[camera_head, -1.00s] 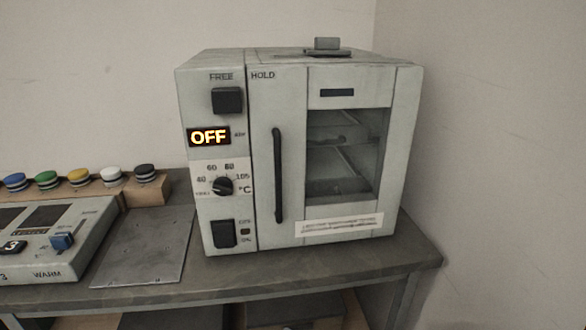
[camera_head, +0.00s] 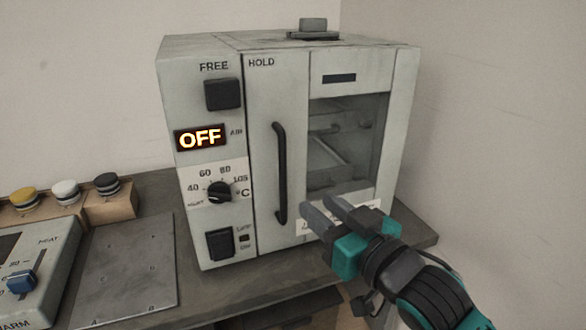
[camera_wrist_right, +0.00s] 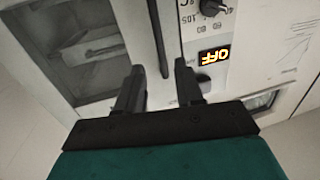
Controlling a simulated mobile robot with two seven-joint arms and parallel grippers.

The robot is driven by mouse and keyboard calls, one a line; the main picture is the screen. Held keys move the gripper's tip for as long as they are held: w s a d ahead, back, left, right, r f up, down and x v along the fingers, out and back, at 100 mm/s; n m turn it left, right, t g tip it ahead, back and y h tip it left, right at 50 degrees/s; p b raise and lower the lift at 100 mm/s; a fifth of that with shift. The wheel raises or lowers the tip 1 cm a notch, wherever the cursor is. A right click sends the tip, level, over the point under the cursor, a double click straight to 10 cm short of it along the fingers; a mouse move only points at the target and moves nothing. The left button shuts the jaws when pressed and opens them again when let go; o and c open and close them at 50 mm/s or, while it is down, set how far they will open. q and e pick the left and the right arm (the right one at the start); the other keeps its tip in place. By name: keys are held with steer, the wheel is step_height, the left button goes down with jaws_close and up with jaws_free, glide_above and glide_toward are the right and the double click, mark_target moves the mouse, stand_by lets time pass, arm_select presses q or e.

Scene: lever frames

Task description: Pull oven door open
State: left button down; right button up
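The oven (camera_head: 276,75) is a pale grey box on the bench, with its door (camera_head: 262,215) closed. A black vertical bar handle (camera_head: 280,172) is on the left side of the door, left of the window (camera_head: 342,150). My right gripper (camera_head: 318,208) is in front of the door's lower part, right of the handle's lower end, open and empty. In the right wrist view the gripper (camera_wrist_right: 158,82) shows its two fingers apart, with the handle (camera_wrist_right: 158,38) beyond them and between their lines. My left gripper is not in view.
The OFF display (camera_head: 200,138), dial (camera_head: 219,191) and black switches are on the panel left of the door. A flat metal plate (camera_head: 125,262) and a control box (camera_head: 35,270) lie left on the bench. A wall stands close on the right.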

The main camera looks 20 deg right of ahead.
mark_target(285, 174)
steer(key=x, duration=1.2)
steer(key=shift+w+r, duration=0.3)
steer(key=shift+w, duration=0.1)
jaws_close()
